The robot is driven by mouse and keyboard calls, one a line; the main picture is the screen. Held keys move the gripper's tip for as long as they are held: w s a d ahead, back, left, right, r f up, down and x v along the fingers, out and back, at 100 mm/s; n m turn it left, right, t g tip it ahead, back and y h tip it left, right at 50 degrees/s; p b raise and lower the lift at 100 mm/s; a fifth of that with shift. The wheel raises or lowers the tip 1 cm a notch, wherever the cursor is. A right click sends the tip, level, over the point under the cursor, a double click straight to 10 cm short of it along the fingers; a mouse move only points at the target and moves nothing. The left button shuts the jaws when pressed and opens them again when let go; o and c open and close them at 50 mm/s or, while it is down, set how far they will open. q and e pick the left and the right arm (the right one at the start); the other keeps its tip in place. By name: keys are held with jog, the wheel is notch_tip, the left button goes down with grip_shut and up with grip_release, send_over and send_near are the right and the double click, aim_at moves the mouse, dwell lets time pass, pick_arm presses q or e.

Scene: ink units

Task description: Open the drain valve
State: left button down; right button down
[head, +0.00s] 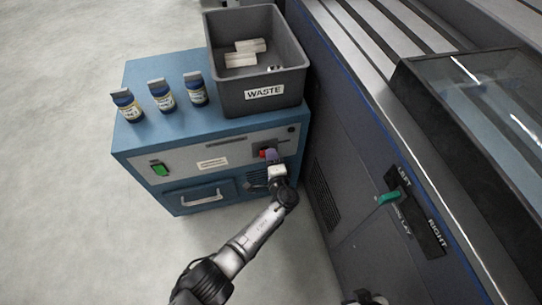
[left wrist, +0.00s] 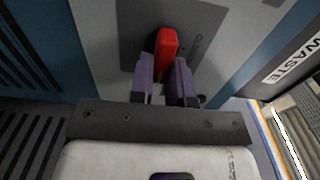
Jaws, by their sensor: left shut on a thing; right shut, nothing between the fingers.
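The drain valve's red handle (head: 263,153) is on the front panel of the blue cabinet (head: 138,150), near its right end. In the left wrist view the red handle (left wrist: 167,44) stands nearly upright on a dark plate. My left gripper (head: 271,157) reaches the panel from the front. Its purple fingers (left wrist: 166,70) are shut on the handle, one on each side, and hide its lower part. Only a small part of my right gripper (head: 368,299) shows at the bottom edge of the head view, shut and away from the valve.
A grey WASTE bin (head: 262,108) with pale blocks and several small bottles (head: 161,96) stand on the cabinet. A green switch (head: 160,169) and a drawer handle (head: 203,200) are on its front. A large dark machine (head: 345,150) with a teal lever (head: 388,198) stands close on the right.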

dwell(0.4)
pick_arm(q)
jog(key=c, duration=1.1)
grip_release()
jog(key=shift+p+v, duration=3.25)
jog(key=shift+v, duration=3.7)
jog(key=shift+w, duration=0.1)
